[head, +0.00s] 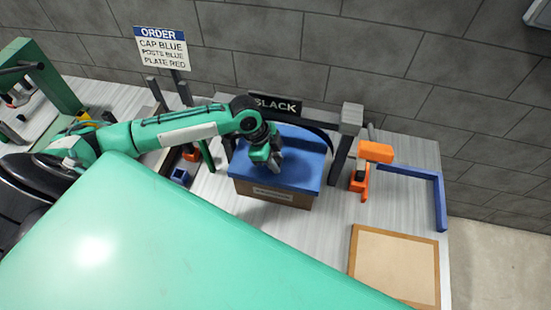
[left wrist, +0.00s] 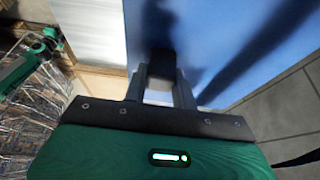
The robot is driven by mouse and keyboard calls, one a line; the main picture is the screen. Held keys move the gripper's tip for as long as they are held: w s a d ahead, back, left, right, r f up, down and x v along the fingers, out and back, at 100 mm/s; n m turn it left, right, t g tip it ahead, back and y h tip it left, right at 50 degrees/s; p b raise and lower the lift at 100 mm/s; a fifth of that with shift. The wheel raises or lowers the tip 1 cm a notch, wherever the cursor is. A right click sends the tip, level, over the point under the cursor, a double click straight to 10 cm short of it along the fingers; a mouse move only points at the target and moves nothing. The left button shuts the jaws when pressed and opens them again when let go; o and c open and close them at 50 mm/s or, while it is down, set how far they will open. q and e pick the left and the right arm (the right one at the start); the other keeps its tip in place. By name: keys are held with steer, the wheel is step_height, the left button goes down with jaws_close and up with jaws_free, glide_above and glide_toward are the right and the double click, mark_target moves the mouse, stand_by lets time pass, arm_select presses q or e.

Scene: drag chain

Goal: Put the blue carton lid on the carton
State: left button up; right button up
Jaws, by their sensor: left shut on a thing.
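The blue carton lid (head: 292,143) is over the brown carton (head: 295,200), covering its top. The carton's front, with a pale label, shows below the lid's front edge. I cannot tell whether the lid rests fully on the rim. My left gripper (head: 275,163) points down at the top of the lid. In the left wrist view the gripper (left wrist: 163,85) is shut on a dark knob (left wrist: 161,62) standing on the blue lid (left wrist: 215,35). My right gripper is not in view.
A dark frame with a "BLACK" sign (head: 277,105) stands behind the carton, its post (head: 342,150) close at the right. An orange fixture (head: 372,152) and a blue L-shaped bar (head: 438,190) are further right. A tan, wood-edged board (head: 395,262) lies at the front right.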

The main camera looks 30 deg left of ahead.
arm_select(q)
steer(key=shift+f+b, duration=0.65)
steer(key=shift+f, duration=1.1)
steer(key=o, duration=1.1)
steer(key=shift+a+r, duration=0.1)
steer(key=shift+r, duration=0.1)
steer(key=b+v, duration=0.4)
steer(key=v, duration=0.9)
steer(key=shift+r, duration=0.15)
steer(key=shift+s, duration=0.1)
